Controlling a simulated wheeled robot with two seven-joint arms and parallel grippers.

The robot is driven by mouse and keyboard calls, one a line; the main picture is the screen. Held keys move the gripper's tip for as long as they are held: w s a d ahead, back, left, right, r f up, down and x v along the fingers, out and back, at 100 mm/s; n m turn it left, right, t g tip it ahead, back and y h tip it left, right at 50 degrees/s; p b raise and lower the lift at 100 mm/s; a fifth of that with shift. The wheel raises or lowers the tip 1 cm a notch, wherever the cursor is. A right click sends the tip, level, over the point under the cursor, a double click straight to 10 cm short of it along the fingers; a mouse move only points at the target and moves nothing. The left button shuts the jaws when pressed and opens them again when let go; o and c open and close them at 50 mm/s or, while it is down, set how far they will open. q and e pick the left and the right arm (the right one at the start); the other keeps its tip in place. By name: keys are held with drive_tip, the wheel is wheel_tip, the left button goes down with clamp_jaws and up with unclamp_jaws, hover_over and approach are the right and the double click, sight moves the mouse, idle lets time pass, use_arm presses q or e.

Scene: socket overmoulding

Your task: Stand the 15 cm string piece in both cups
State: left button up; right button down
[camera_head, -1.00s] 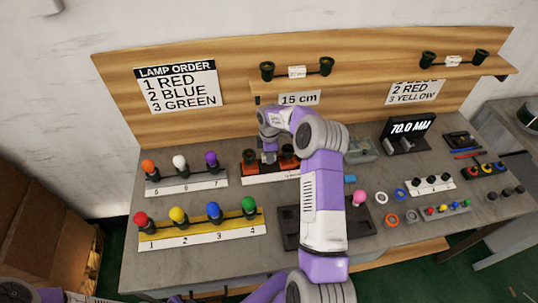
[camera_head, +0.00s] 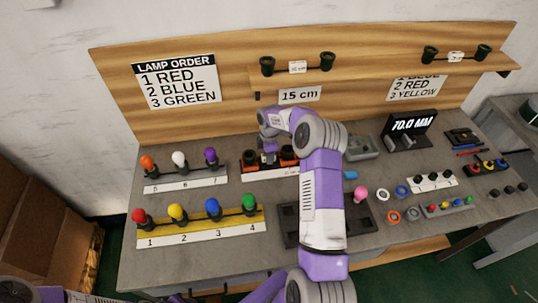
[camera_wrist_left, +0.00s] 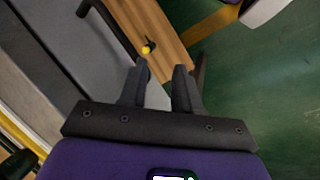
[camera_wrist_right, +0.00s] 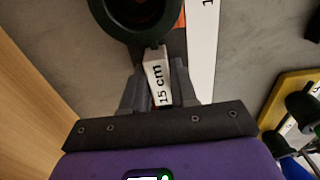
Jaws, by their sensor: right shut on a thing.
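The 15 cm string piece has dark sockets and a white label marked 15 cm (camera_wrist_right: 158,78). My right gripper (camera_wrist_right: 160,92) is shut on that label in the right wrist view. One dark round socket (camera_wrist_right: 137,14) shows large beyond the fingers. In the head view my right gripper (camera_head: 268,152) is over the orange cup fixture (camera_head: 255,169), with dark sockets (camera_head: 249,157) at the cups on both sides. I cannot tell how deep they sit, as my gripper and arm hide part. My left gripper (camera_wrist_left: 160,88) is open and empty, away from the fixture.
Numbered lamp racks hold a white-strip row (camera_head: 185,185) and a yellow-base row (camera_head: 200,225) left of my arm. A dark tray (camera_head: 355,214) lies partly behind my arm. Two string pieces rest on the shelf (camera_head: 380,75). Rings and small parts crowd the right side.

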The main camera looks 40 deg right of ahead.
drive_tip(key=shift+f, duration=0.25)
drive_tip(key=c, duration=0.8)
unclamp_jaws()
wheel_tip(320, 180, up, 8)
drive_tip(key=shift+f+p, duration=0.2)
drive_tip(key=shift+p, duration=0.35)
